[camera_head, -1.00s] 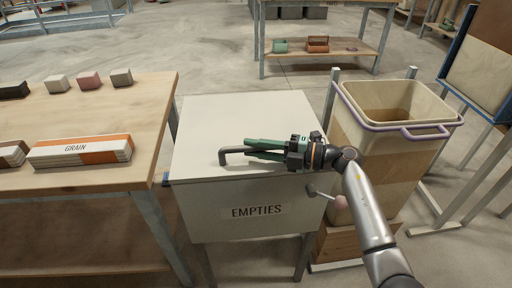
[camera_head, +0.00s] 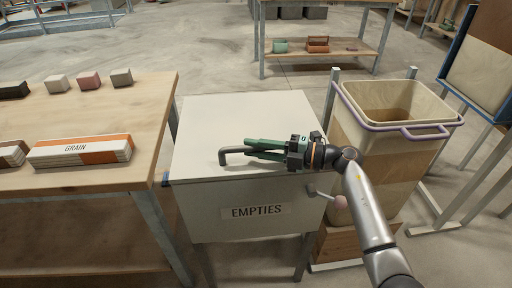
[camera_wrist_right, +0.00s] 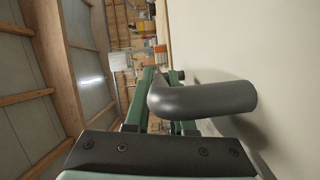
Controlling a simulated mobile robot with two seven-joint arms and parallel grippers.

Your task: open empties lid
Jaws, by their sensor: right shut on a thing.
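The empties bin is a pale box labelled EMPTIES (camera_head: 257,211) in the middle of the head view. Its flat lid (camera_head: 240,120) lies closed on top. A dark grey bar handle (camera_head: 232,152) sits at the lid's front edge. My right gripper (camera_head: 250,150) comes in from the right, low over the front of the lid, with its green fingers shut on the handle. In the right wrist view the handle (camera_wrist_right: 205,98) shows as a thick bent bar between the fingers, close to the pale lid (camera_wrist_right: 250,40). My left gripper is not in view.
A wooden table (camera_head: 90,105) with a GRAIN box (camera_head: 80,150) and several small blocks stands at the left. A tall wooden bin with a purple rim (camera_head: 400,127) stands close at the right. A lever with a pinkish knob (camera_head: 340,202) sticks out beside the box.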

